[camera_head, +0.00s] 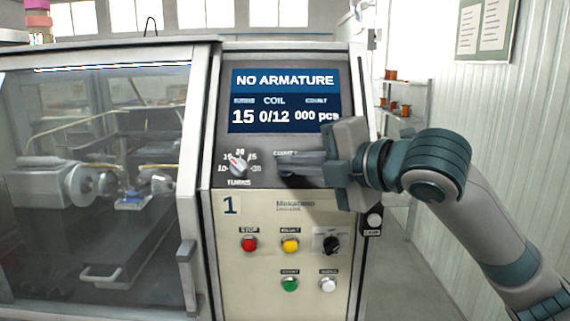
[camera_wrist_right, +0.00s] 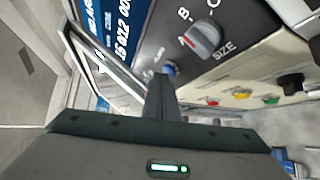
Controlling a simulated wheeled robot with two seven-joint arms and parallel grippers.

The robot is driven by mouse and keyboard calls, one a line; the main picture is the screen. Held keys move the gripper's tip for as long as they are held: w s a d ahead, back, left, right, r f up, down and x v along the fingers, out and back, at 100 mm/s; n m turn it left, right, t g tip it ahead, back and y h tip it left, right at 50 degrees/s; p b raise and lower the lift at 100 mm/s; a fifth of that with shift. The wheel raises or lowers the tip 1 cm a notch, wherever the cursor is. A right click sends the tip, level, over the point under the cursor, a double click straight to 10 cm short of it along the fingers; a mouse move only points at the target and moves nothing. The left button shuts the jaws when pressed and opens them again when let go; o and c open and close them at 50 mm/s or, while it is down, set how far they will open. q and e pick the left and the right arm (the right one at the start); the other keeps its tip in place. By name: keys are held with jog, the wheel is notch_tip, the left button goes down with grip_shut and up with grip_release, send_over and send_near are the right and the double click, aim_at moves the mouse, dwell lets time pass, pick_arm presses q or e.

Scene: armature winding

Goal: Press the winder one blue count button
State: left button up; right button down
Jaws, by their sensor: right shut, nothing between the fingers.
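Winder one, marked with a "1" plate (camera_head: 230,205), fills the middle of the head view. Its display (camera_head: 284,98) reads "NO ARMATURE", 15, 0/12 and 000 pcs. My right gripper (camera_head: 283,166) reaches in from the right, its shut, empty fingers across the dark panel under the COUNT label. The blue count button (camera_wrist_right: 170,68) shows in the right wrist view, just beyond the fingertips (camera_wrist_right: 160,82); whether they touch cannot be told. In the head view the fingers hide the button. My left gripper is not in view.
The TURNS knob (camera_head: 238,163) is left of the fingers. A SIZE knob (camera_wrist_right: 204,38) is near the button. Below are a red button (camera_head: 249,244), yellow button (camera_head: 290,245), green button (camera_head: 289,284) and black switch (camera_head: 332,244). A glazed door (camera_head: 95,180) stands left.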

dwell(0.3)
jog(key=s+r+p, duration=0.3)
jog(key=s, duration=0.2)
jog(key=shift+r+p, duration=0.25)
jog(key=shift+p, duration=0.05)
dwell(0.6)
